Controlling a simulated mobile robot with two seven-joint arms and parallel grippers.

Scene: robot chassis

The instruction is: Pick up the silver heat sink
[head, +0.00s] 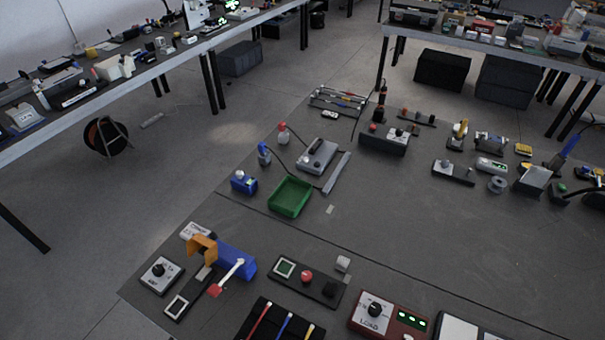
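A small silver-grey block (343,263), which looks like the heat sink, sits at the back right corner of a dark panel with a red button (307,277) and a green-faced square (285,267). It is too small to make out fins. A grey round piece (497,184) lies farther right on the table; I cannot tell whether it is a heat sink. Neither of my grippers shows in the head view.
The dark table (400,240) has open room in its middle. An empty-looking green tray (290,197), a blue and orange device (236,262) and a red LOAD box (390,320) stand around the panel. Other cluttered benches (150,62) stand behind.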

